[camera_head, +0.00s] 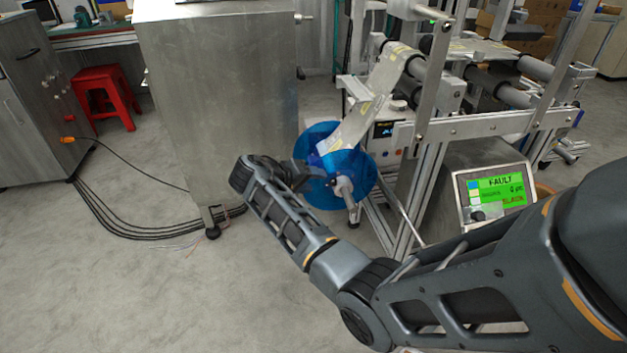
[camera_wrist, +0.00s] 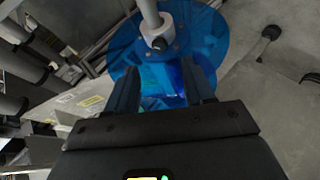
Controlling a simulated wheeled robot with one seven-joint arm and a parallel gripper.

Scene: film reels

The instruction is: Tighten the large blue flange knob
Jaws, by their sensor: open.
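The large blue flange (camera_head: 358,188) is a round, partly see-through disc on the front of the film machine. A grey hub and shaft (camera_head: 344,188) stick out of its middle. In the wrist view the blue disc (camera_wrist: 222,38) fills the top middle, with the grey hub (camera_wrist: 158,38) at its centre. My gripper (camera_head: 312,178) is at the disc's left side. In the wrist view my gripper (camera_wrist: 160,82) is open, its fingers spread below the hub. A blue part shows between the fingers, and I see no clear grip on it. I cannot make out a separate knob shape.
A film web (camera_head: 357,125) runs from the flange up to the machine's rollers. A metal cabinet (camera_head: 215,95) stands close on the left. A green display (camera_head: 495,190) reading "FAULTY" is at the right. Black cables (camera_head: 110,225) lie on the floor; the front floor is clear.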

